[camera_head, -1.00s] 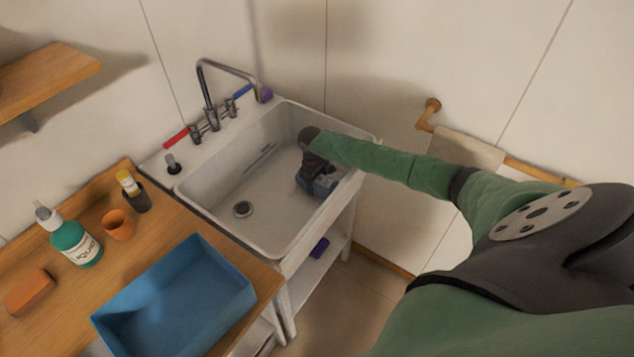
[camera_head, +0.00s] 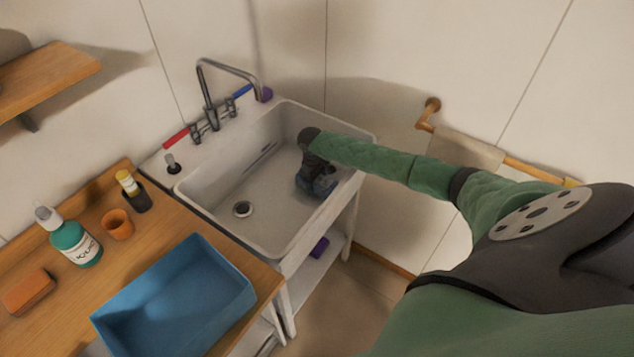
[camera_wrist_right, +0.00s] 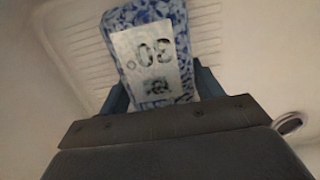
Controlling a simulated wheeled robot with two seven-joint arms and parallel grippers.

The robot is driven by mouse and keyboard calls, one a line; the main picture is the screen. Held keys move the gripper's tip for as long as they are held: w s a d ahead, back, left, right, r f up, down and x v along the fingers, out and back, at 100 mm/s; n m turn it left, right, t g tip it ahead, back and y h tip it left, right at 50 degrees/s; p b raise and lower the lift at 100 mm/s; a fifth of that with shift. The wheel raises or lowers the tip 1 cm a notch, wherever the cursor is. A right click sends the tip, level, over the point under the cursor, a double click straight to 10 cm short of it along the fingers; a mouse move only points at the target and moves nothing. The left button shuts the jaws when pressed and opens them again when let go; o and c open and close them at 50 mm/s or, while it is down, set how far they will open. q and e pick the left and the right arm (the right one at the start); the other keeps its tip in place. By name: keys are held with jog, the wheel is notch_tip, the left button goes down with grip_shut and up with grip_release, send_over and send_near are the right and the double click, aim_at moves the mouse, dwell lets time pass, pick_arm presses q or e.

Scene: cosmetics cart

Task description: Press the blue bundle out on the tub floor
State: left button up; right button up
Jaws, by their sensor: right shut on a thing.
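The blue bundle is a blue-and-white patterned block with a pale label printed "30°"; it shows in the right wrist view (camera_wrist_right: 152,58). My right gripper (camera_head: 318,184) is down inside the white tub (camera_head: 215,190), toward its right side. In the right wrist view the gripper's jaws (camera_wrist_right: 160,88) are shut on the bundle, one on each side. The ribbed tub floor shows behind the bundle. In the head view my gripper hides most of the bundle, and I cannot tell whether it touches the floor. My left gripper is not in view.
A drain (camera_head: 243,209) lies in the tub floor and a tall faucet (camera_head: 210,95) stands at its back. A blue tray (camera_head: 175,300), a green pump bottle (camera_head: 76,242), an orange cup (camera_head: 118,224) and an orange block (camera_head: 29,291) are on the wooden counter.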

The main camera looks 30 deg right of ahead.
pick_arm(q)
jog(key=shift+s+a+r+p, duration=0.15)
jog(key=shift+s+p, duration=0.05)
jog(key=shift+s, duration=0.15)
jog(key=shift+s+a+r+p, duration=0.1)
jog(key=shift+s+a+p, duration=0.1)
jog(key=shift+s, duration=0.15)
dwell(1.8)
